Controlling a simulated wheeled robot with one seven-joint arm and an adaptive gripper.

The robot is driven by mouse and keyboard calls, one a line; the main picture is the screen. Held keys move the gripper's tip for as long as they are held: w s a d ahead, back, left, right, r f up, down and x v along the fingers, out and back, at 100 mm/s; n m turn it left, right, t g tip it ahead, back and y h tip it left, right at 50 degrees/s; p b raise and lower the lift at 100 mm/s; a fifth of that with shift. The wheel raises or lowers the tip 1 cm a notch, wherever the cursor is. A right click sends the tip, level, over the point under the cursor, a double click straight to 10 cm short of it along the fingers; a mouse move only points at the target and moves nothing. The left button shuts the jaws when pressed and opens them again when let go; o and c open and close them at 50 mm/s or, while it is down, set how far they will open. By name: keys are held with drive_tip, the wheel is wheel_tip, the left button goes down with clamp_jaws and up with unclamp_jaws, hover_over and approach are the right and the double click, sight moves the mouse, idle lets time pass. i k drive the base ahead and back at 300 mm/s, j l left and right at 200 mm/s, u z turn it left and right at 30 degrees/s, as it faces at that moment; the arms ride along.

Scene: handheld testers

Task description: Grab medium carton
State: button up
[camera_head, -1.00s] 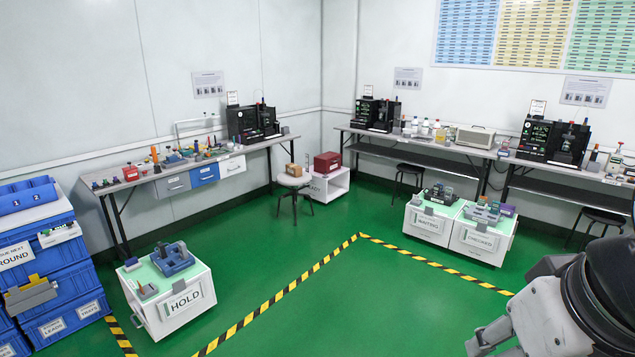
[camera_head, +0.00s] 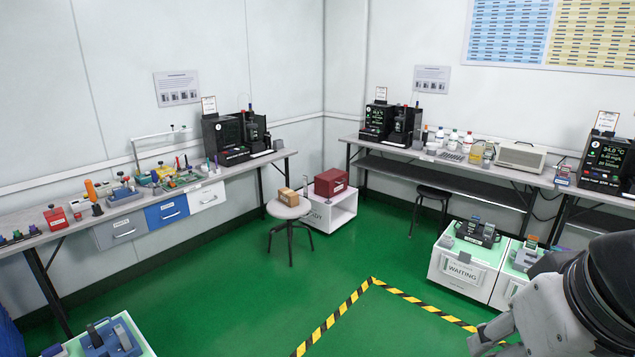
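A small tan cardboard carton (camera_head: 288,197) sits on the round stool (camera_head: 290,211) near the back corner. It may be more than one box; it is too small to tell, and no size marking can be read. My gripper (camera_head: 490,338) is at the lower right, far in front of the stool and to its right. Its fingertips are not clear, so I cannot tell whether it is open or shut.
A white cart (camera_head: 338,213) with a red box (camera_head: 331,182) stands right of the stool. Benches with testers line both walls. A WAITING cart (camera_head: 462,268) stands at right, another cart (camera_head: 130,325) at lower left. Green floor (camera_head: 240,290) before the stool is clear.

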sight(287, 196)
drive_tip(key=i, duration=0.95)
drive_tip(key=i+u, duration=0.1)
drive_tip(key=i, duration=0.85)
drive_tip(key=i+l, duration=0.15)
drive_tip(key=i, duration=0.8)
drive_tip(key=i+l, duration=0.1)
drive_tip(key=i, duration=0.85)
drive_tip(key=i+l+u, duration=0.1)
drive_tip(key=i, duration=0.85)
drive_tip(key=i+l+u, duration=0.1)
drive_tip(key=i+u, duration=0.25)
drive_tip(key=k, duration=0.05)
